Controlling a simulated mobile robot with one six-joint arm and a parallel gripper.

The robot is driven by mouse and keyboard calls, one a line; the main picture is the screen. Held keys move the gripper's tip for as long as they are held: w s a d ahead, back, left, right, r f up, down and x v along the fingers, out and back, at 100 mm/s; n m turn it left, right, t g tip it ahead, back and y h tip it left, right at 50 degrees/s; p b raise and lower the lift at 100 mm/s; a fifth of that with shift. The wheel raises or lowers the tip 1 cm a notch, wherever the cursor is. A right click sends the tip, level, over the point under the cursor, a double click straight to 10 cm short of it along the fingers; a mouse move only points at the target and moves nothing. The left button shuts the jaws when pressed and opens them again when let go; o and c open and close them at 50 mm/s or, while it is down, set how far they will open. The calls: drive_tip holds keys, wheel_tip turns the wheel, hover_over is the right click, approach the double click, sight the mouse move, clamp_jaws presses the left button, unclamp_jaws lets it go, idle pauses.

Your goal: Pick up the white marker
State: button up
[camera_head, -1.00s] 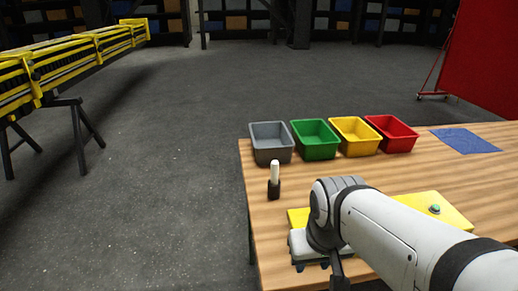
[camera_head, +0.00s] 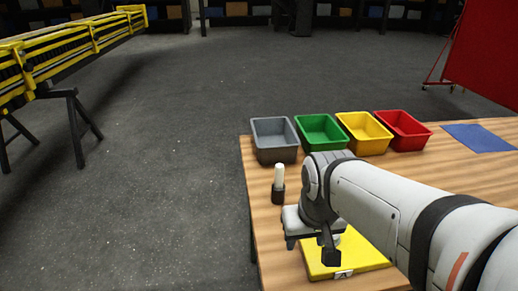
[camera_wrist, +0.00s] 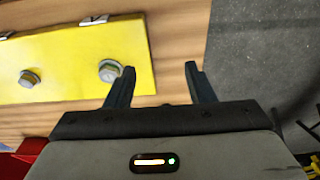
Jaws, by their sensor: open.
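The white marker (camera_head: 279,175) stands upright in a small black holder (camera_head: 278,194) near the table's left edge, in front of the grey bin. My gripper (camera_wrist: 160,70) is open, with nothing between its fingers in the wrist view. In the head view, my gripper is just in front and to the right of the marker, low over the table and apart from it. The marker does not show in the wrist view.
Grey (camera_head: 274,155), green (camera_head: 320,147), yellow (camera_head: 365,145) and red (camera_head: 404,143) bins stand in a row behind. A yellow panel (camera_wrist: 70,60) with metal knobs lies near my gripper. A blue mat (camera_head: 478,138) lies at right.

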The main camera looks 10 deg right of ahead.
drive_tip(key=w+r+g+p, duration=0.1)
drive_tip(key=w+r+p, duration=0.3)
drive_tip(key=w, duration=0.9)
drive_tip(key=g+p, duration=0.1)
hover_over(279, 174)
drive_tip(key=shift+w+d+f, duration=0.15)
drive_tip(key=shift+d+f, duration=0.05)
drive_tip(key=shift+f, duration=0.55)
drive_tip(key=f, duration=0.2)
drive_tip(key=f+p, duration=0.1)
drive_tip(key=f, duration=0.1)
drive_tip(key=w+f, duration=0.1)
drive_tip(key=f, duration=0.2)
drive_tip(key=shift+p, duration=0.35)
drive_tip(key=shift+c, duration=0.2)
clamp_jaws()
